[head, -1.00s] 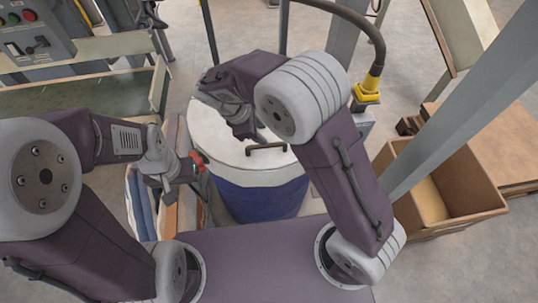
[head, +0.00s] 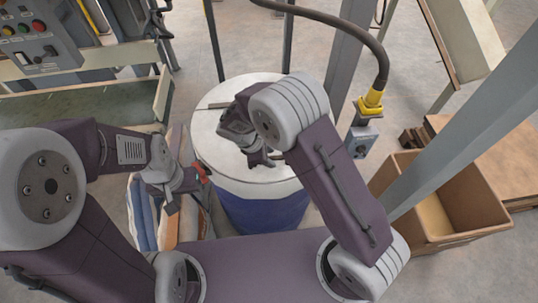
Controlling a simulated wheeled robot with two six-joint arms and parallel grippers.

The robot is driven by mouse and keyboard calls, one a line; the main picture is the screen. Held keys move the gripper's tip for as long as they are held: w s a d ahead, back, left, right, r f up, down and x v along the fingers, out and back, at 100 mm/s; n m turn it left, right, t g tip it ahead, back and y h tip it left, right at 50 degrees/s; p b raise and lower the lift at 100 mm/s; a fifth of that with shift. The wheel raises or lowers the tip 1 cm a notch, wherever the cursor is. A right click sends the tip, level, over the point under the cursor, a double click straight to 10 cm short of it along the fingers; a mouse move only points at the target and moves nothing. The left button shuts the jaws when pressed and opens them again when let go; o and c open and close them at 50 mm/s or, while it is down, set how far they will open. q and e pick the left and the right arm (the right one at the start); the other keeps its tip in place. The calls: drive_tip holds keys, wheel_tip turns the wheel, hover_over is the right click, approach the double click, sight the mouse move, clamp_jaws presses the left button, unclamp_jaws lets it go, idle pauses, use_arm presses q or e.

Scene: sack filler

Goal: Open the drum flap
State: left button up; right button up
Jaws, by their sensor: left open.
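The drum (head: 262,208) is blue with a pale round lid (head: 213,150) and stands in the middle of the head view. A dark strip shows at the lid's far left edge. My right gripper (head: 262,160) is low over the near part of the lid, at the flap's dark handle, and hides most of it. I cannot tell whether its fingers are around the handle or only beside it. The flap appears flat and closed, partly hidden by my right arm. My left gripper (head: 188,188) is open, left of the drum, beside a small red part (head: 202,170).
Striped and orange sacks (head: 143,210) lie left of the drum. An open cardboard box (head: 450,215) and a slanted grey post (head: 465,120) stand to the right. A grey switch box (head: 361,140) with a yellow cable fitting hangs behind. A control panel (head: 38,40) is at upper left.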

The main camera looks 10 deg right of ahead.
clamp_jaws()
idle(1.3)
